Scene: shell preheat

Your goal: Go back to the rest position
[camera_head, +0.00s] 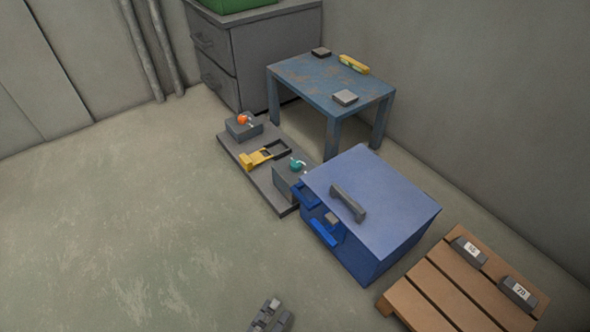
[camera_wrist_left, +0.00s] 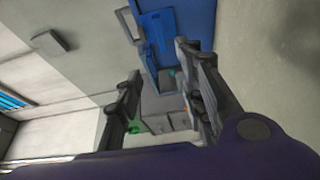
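My left gripper (camera_head: 270,312) shows only in part at the bottom edge of the head view, above bare floor and away from the furniture. In the left wrist view its two fingers (camera_wrist_left: 159,62) stand apart with nothing between them. My right gripper is in neither view. A blue box-like unit (camera_head: 385,205) with a dark handle on top stands right of centre in the head view.
A grey base plate (camera_head: 241,157) carries a yellow clamp-like part (camera_head: 257,158), an orange knob and a teal knob. A worn blue table (camera_head: 315,79) stands behind. A wooden pallet (camera_head: 432,283) with two labelled blocks lies at right. Floor at left is clear.

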